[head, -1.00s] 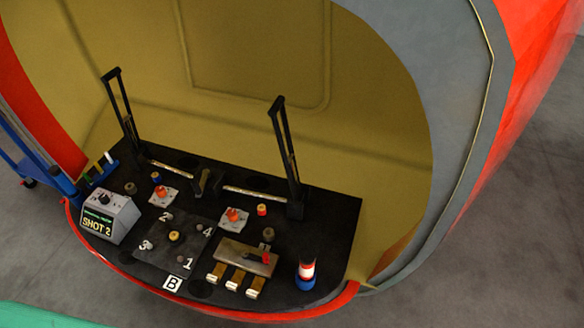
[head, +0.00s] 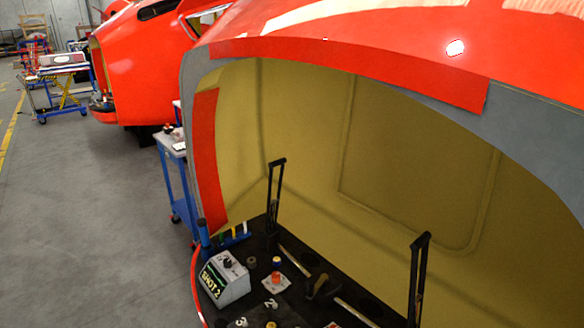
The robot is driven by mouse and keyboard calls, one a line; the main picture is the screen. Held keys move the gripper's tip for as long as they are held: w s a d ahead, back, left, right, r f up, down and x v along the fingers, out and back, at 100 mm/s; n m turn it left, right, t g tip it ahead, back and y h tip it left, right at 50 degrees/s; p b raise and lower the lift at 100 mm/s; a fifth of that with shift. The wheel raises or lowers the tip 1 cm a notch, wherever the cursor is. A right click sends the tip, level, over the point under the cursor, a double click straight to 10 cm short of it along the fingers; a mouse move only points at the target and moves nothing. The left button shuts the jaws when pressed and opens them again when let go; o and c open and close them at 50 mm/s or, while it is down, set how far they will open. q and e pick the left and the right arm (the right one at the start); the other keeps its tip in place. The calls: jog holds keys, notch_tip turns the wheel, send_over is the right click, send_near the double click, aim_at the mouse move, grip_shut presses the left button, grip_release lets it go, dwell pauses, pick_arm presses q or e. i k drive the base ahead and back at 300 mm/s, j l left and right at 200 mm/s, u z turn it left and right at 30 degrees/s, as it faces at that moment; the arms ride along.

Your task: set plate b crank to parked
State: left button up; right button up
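The top part of a dark plate (head: 258,311) with white numbers 2 and 3 shows at the bottom edge of the head view. The rest of the plate and the B label are cut off below the frame. A small yellowish knob (head: 271,324) on the plate is just at the bottom edge. I cannot tell the crank or its setting here. Neither of my grippers is in view.
A grey box reading SHOT 2 (head: 224,283) and a white square with a red knob (head: 277,283) stand on the black deck. Two black upright levers (head: 275,195) (head: 417,275) rise behind. A blue cart (head: 176,175) stands left; grey floor (head: 100,230) is clear.

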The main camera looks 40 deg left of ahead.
aim_at(312, 290)
jog(key=u, duration=1.75)
jog(key=i+j+z, duration=0.1)
jog(key=z, duration=0.35)
jog(key=i+j+z, duration=0.2)
jog(key=z, duration=0.25)
jog(key=i+j+z, duration=0.1)
jog(key=z, duration=0.35)
jog(key=j+z, duration=0.3)
jog(key=z, duration=0.15)
jog(key=i+j+z, duration=0.15)
jog(key=j, duration=0.8)
jog(key=j+z, duration=0.2)
jog(key=j, duration=0.75)
